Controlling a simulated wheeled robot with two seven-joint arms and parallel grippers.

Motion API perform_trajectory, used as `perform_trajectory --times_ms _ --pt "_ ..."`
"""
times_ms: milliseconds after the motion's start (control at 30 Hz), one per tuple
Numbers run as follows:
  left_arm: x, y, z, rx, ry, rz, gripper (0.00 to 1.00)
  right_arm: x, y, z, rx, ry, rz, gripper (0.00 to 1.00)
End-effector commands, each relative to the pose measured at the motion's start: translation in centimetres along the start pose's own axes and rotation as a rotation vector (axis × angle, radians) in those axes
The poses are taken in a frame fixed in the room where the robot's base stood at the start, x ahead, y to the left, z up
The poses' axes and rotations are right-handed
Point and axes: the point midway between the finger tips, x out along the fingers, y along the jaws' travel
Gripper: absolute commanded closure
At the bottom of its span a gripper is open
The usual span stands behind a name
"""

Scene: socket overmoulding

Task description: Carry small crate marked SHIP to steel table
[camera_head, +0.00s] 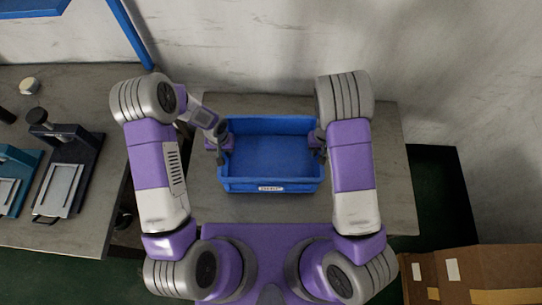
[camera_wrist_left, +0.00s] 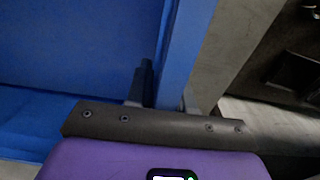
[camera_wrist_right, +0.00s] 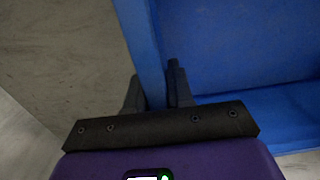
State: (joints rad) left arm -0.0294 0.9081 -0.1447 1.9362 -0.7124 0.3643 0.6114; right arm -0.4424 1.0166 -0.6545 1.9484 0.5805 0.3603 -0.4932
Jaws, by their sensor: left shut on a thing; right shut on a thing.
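A blue crate (camera_head: 270,155) with an open top is in the middle of the head view, over a grey table (camera_head: 210,200). Its inside looks empty. A white label (camera_head: 271,188) is on its near wall, too small to read. My left gripper (camera_head: 221,145) is shut on the crate's left wall; the left wrist view shows the fingers (camera_wrist_left: 160,95) on both sides of that wall (camera_wrist_left: 185,50). My right gripper (camera_head: 319,145) is shut on the right wall; the right wrist view shows its fingers (camera_wrist_right: 158,92) astride the wall (camera_wrist_right: 143,40). I cannot tell whether the crate touches the table.
A bench (camera_head: 90,85) at the left holds a dark press-like fixture (camera_head: 65,165) and a teal fixture (camera_head: 15,180). A pale wall (camera_head: 250,45) stands behind the table. Cardboard boxes (camera_head: 465,275) are at the lower right, with green floor (camera_head: 440,180) beside the table.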

Motion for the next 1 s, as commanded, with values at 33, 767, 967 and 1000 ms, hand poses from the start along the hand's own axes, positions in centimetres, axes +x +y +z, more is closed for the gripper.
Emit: perform_trajectory --times_ms 33,767,967,1000 --pt "-0.1 0.0 -0.1 0.0 0.001 0.0 1.0 -0.1 0.0 0.0 0.0 0.001 0.0 1.0" --pt "-4.7 0.0 -0.1 0.0 0.002 0.001 1.0 -4.7 0.0 0.0 0.0 0.001 0.0 1.0" --pt "-5.1 0.0 -0.1 0.0 0.002 0.001 1.0 -5.1 0.0 0.0 0.0 0.001 0.0 1.0" --pt "-5.1 0.0 -0.1 0.0 0.001 0.001 1.0 -5.1 0.0 0.0 0.0 0.001 0.0 1.0"
